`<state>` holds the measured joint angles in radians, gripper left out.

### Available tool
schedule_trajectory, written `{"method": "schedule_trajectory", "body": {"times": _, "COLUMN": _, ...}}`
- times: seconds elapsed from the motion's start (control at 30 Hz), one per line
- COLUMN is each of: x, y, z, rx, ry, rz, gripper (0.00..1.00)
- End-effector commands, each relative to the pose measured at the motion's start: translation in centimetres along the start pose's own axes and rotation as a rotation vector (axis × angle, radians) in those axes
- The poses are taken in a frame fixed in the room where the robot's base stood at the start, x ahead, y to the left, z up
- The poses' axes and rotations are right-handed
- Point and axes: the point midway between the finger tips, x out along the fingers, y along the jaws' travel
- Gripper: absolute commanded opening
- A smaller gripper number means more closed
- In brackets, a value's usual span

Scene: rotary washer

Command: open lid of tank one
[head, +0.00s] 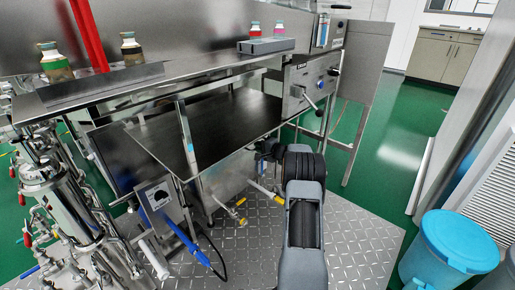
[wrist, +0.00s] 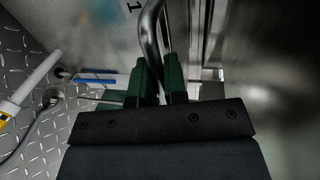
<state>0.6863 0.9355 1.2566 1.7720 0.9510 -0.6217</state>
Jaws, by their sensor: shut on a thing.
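My gripper (wrist: 157,78) is in the middle of the wrist view, its two green fingers closed around a curved metal handle (wrist: 150,28). The handle is a bent steel bar rising between the fingertips. A pale steel surface marked "1" (wrist: 134,7), apparently tank one, lies just left of the handle. In the head view my gripper (head: 264,153) is low at the front of the steel bench, beside a shiny steel tank (head: 228,188) under the bench top. The handle and the lid's edge are too small or hidden there to tell.
The bench top (head: 205,125) overhangs close above my gripper. A control box with a blue handle (head: 160,198) stands left, and steel piping (head: 65,205) farther left. A blue bin (head: 452,250) stands at right. The diamond-plate platform (head: 350,245) is mostly clear at right.

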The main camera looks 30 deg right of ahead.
Motion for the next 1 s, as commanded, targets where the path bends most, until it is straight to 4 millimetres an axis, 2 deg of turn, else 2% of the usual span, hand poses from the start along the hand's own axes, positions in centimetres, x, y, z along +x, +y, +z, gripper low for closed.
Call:
{"method": "schedule_trajectory", "body": {"times": 0.03, "x": 0.0, "y": 0.0, "z": 0.0, "rx": 0.0, "ry": -0.001, "rz": 0.0, "gripper": 0.13}}
{"method": "schedule_trajectory", "body": {"times": 0.27, "x": 0.1, "y": 0.0, "z": 0.0, "rx": 0.0, "ry": -0.001, "rz": 0.0, "gripper": 0.35}}
{"method": "schedule_trajectory", "body": {"times": 0.57, "x": -0.1, "y": -0.1, "z": 0.1, "rx": 0.0, "ry": -0.002, "rz": 0.0, "gripper": 0.36}}
{"method": "schedule_trajectory", "body": {"times": 0.73, "x": -2.2, "y": -0.3, "z": 0.0, "rx": 0.002, "ry": 0.001, "rz": 0.001, "gripper": 0.36}}
{"method": "schedule_trajectory", "body": {"times": 1.0, "x": -7.9, "y": -0.3, "z": 0.0, "rx": 0.001, "ry": 0.002, "rz": 0.001, "gripper": 0.36}}
